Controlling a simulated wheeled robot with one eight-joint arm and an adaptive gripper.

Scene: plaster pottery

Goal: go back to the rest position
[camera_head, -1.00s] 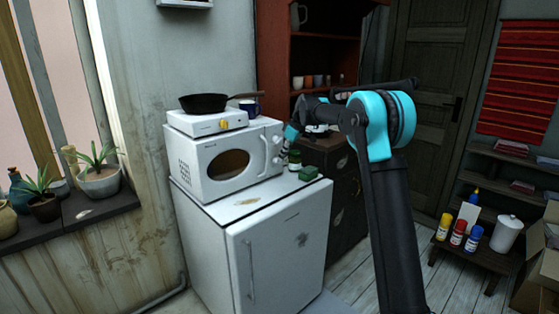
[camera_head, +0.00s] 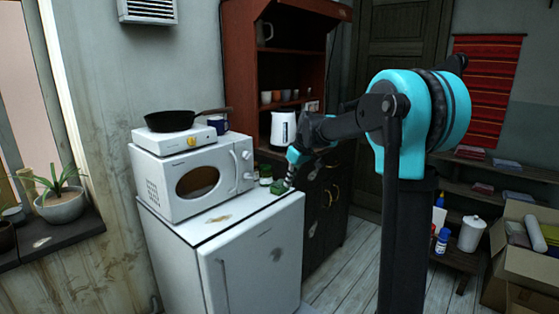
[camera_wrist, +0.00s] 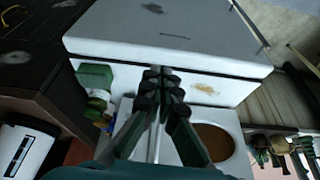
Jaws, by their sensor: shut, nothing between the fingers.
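My gripper (camera_head: 290,180) hangs at the end of my arm, above the right front edge of the white fridge (camera_head: 262,255), close to a small green box (camera_head: 277,187). In the wrist view its dark fingers (camera_wrist: 164,82) are together and hold nothing. The fridge top (camera_wrist: 225,88) lies behind the fingers there, and the green box (camera_wrist: 93,77) is to their left. I cannot tell whether the gripper touches anything.
A white microwave (camera_head: 170,190) stands on the fridge, with a hot plate (camera_head: 175,140) and black pan (camera_head: 185,120) on top. A dark cabinet (camera_head: 325,210) with a kettle (camera_head: 283,130) is behind. A cardboard box (camera_head: 525,265) stands at right. Floor (camera_head: 345,270) between is clear.

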